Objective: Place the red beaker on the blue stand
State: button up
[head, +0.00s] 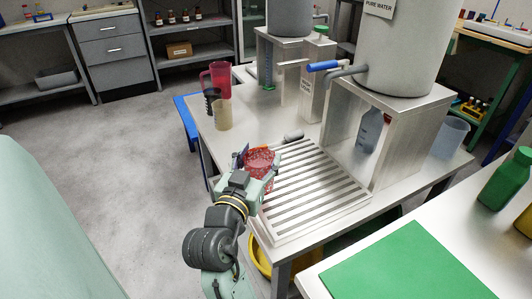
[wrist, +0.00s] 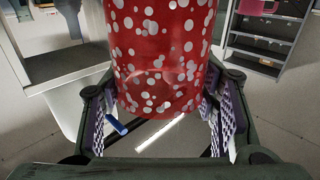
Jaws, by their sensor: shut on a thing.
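A red beaker with white dots (wrist: 160,60) fills the upper middle of the wrist view. My gripper (wrist: 160,115) has a finger on each side of it and is shut on it. In the head view, the beaker (head: 260,168) is at my gripper (head: 256,174), at the near-left edge of the steel table, beside the slatted drain rack. Its base is partly hidden by my gripper, so I cannot tell whether it touches the table. I cannot clearly make out a blue stand; a blue frame (head: 186,112) shows low behind the table's left edge.
On the steel table (head: 240,135) stand a red pitcher (head: 220,78), a tan beaker (head: 222,115) and a large water tank (head: 402,50) on a metal stand. The slatted rack (head: 312,190) lies right of my gripper. A green mat (head: 405,265) lies on the front-right table.

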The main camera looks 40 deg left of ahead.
jog(key=s, duration=0.2)
jog(key=s+p, duration=0.1)
jog(key=shift+s+d+r, duration=0.15)
jog(key=shift+d+r, duration=0.2)
jog(key=shift+d, duration=0.05)
jog(key=p+v, duration=0.4)
jog(key=shift+s+a, duration=0.15)
